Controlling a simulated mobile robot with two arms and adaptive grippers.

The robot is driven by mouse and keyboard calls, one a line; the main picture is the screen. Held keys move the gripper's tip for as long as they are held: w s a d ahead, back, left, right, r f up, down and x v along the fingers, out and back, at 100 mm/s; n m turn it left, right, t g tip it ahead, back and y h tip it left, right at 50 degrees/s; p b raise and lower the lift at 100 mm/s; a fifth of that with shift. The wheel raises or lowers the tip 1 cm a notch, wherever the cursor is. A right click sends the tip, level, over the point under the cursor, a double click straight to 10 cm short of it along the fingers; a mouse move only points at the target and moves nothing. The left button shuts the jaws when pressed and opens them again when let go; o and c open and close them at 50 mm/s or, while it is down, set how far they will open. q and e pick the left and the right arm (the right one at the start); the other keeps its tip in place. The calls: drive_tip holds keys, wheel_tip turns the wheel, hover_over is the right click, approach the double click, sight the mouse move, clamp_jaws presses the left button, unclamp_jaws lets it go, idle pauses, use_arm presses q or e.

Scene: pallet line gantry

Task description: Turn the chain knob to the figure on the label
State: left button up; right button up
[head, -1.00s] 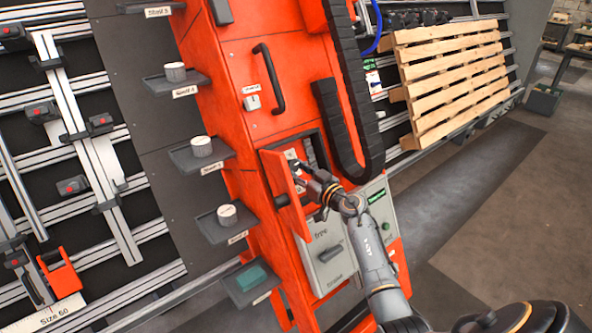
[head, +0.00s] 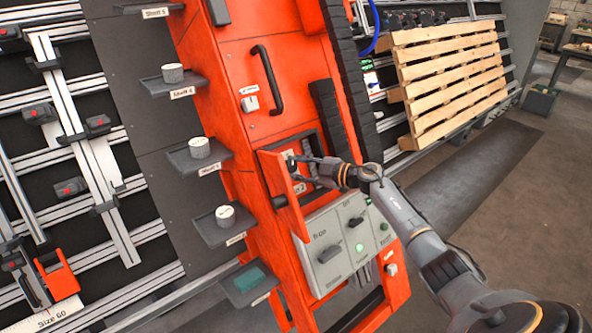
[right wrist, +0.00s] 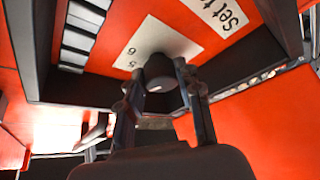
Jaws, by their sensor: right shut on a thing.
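The chain knob (right wrist: 160,70) is a dark round knob with a short white pointer mark, on a white plate (right wrist: 135,52) where figures 5 and 6 show. My right gripper (right wrist: 160,82) has a finger on each side of the knob and is shut on it. In the head view the right gripper (head: 306,162) reaches into a recess behind an open orange flap (head: 280,180) and hides most of the knob. The label (right wrist: 221,14) reads "Set t…" in the wrist view; its end is cut off. In the head view a label (head: 299,188) ends in "2". My left gripper is out of view.
A grey control panel (head: 325,262) with switches and a green light (head: 359,247) lies below the recess. A black cable chain (head: 365,115) hangs beside it. Small shelves (head: 200,155) stand out to the left. A wooden pallet (head: 450,75) leans at the right.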

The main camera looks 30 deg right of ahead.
drive_tip(key=n, duration=0.1)
drive_tip(key=n+g, duration=0.1)
drive_tip(key=n, duration=0.2)
drive_tip(key=shift+w+d+r+g+y, duration=0.1)
drive_tip(key=shift+d+r+g+y, duration=0.05)
drive_tip(key=shift+r+g+y, duration=0.2)
drive_tip(key=n+g, duration=0.1)
drive_tip(key=n, duration=0.2)
drive_tip(key=shift+w+g, duration=0.1)
drive_tip(key=shift+g, duration=0.15)
drive_tip(key=n+g, duration=0.1)
drive_tip(key=n, duration=0.1)
drive_tip(key=n+h+p, duration=0.1)
drive_tip(key=shift+r+n+g, duration=0.2)
drive_tip(key=shift+n+g, duration=0.2)
drive_tip(key=shift+n+g+h, duration=0.3)
drive_tip(key=shift+n+h, duration=0.05)
drive_tip(key=shift+n, duration=0.45)
drive_tip(key=shift+f, duration=0.1)
drive_tip(key=o, duration=1.2)
drive_tip(key=shift+w, duration=0.1)
drive_tip(key=shift+c, duration=0.2)
